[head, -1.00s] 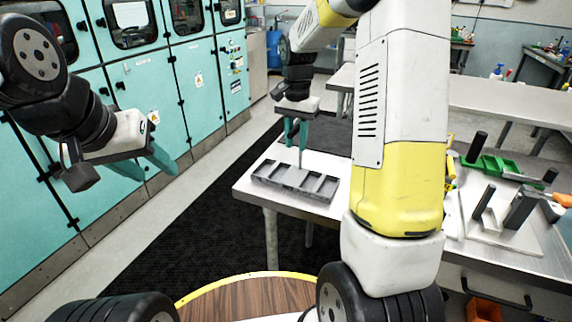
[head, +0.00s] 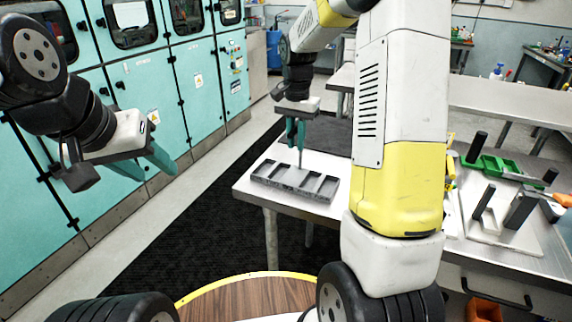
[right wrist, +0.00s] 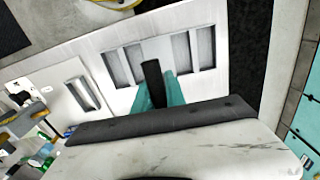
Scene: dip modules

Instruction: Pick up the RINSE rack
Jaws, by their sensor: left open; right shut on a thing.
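A grey rack (head: 294,181) with several compartments and an upright post lies on the near left part of the white table. No label on it can be read. My right gripper (head: 296,134) is above the rack, its teal fingers pointing down and shut on the post. In the right wrist view, the dark post (right wrist: 152,82) stands between the fingers, with the rack's compartments (right wrist: 197,52) on either side. I cannot see a gap between rack and table. My left gripper (head: 160,160) is open and empty, at the left in front of the teal cabinets.
A green rack (head: 490,164) and grey parts with dark posts (head: 516,210) stand on the metal table at the right. Teal cabinets (head: 145,85) line the left wall. A dark mat (head: 215,215) covers the floor. My right arm hides the table's middle.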

